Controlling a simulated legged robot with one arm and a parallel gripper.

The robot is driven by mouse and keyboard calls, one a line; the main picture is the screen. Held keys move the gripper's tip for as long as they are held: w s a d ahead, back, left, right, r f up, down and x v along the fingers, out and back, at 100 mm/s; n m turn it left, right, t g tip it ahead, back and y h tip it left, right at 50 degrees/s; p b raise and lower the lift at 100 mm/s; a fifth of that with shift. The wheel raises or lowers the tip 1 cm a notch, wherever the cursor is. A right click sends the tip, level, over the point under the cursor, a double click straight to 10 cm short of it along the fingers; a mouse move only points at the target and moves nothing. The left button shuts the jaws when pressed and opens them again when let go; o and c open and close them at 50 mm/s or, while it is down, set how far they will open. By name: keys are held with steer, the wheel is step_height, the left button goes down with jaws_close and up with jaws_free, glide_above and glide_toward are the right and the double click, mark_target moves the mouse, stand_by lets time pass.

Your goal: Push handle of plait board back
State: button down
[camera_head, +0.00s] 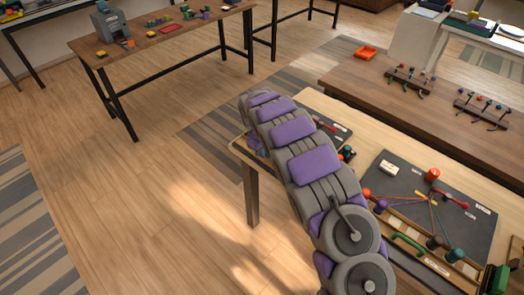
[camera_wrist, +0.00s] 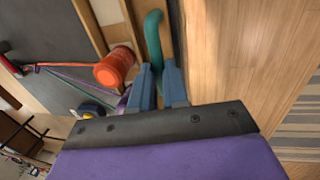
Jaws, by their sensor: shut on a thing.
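In the wrist view, my gripper (camera_wrist: 160,88) has its two blue fingers shut on the lower end of a curved teal handle (camera_wrist: 154,38). The handle stands by a wooden strip at the edge of a dark plait board (camera_wrist: 52,88). An orange peg (camera_wrist: 116,66) is just left of the fingers. Colored cords run left from it across the board. In the head view, my arm hides most of one dark board (camera_head: 332,128), and my fingers cannot be made out clearly. A nearer board (camera_head: 400,175) bears a green handle (camera_head: 408,244) along its wooden front strip.
A red lever (camera_wrist: 12,66) lies at the board's far side in the wrist view. In the head view, a brown table (camera_head: 450,110) with small peg racks stands behind. Open floor (camera_head: 130,200) is to the left.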

steer(key=w+d, duration=0.1)
steer(key=w+d+p, duration=0.1)
steer(key=w, duration=0.1)
steer(key=shift+w+d, duration=0.15)
steer(key=shift+d, duration=0.2)
steer(key=c, duration=1.1)
jaws_free()
steer(key=r+p, duration=0.1)
steer(key=r, duration=0.4)
steer(key=s+a+r+p, duration=0.1)
steer(key=r, duration=0.5)
steer(key=s+a+r+p, duration=0.1)
steer(key=r, duration=0.5)
steer(key=shift+s, duration=0.25)
